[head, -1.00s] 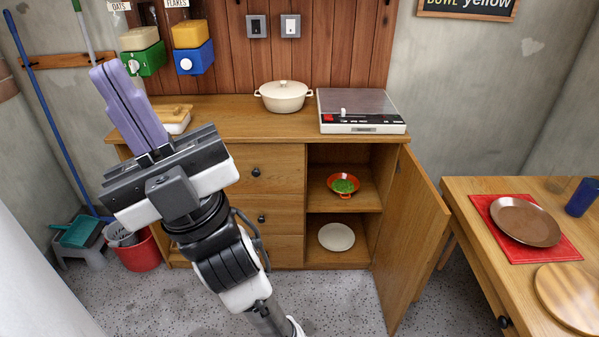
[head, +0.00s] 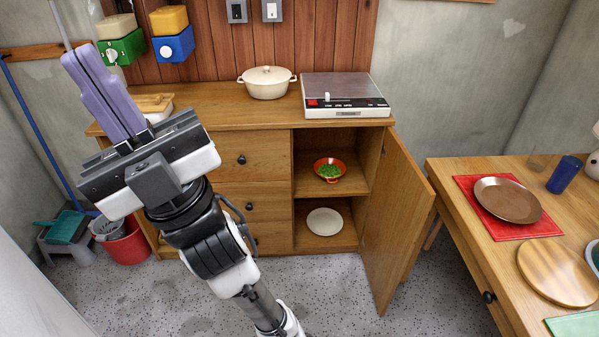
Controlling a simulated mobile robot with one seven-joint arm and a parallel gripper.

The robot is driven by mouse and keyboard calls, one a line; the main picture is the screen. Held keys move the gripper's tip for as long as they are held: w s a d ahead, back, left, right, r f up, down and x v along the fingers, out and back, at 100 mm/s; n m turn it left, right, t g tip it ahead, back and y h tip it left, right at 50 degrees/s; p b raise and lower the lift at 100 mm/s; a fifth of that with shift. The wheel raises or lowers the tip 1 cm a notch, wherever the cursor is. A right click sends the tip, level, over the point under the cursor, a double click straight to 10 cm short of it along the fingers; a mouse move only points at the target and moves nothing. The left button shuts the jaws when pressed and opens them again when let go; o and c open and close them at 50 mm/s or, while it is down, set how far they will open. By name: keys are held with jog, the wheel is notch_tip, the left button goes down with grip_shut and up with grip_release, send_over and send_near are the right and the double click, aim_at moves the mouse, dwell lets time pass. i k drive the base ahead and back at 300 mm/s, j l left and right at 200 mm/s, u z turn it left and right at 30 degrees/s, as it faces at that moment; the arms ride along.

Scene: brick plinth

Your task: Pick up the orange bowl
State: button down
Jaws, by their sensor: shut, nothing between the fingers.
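The orange bowl (head: 318,165) sits on the middle shelf inside the open cabinet (head: 301,214), with green contents in it. It has small side handles and looks upright. My gripper (head: 88,58) is raised at the left of the head view, with its purple fingers shut together and nothing between them. It is well apart from the bowl, to its left and higher in the picture.
The cabinet door (head: 402,218) stands open to the right of the bowl. A white plate (head: 324,221) lies on the shelf below. A cream pot (head: 267,83) and a turntable (head: 345,96) stand on top. The table (head: 455,170) at right holds a brown plate (head: 507,200).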

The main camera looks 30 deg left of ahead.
aim_at(328, 168)
jog(key=i+j+u, duration=0.25)
jog(key=i+j, duration=0.15)
jog(key=i+j+u, duration=0.3)
jog(key=i, duration=1.1)
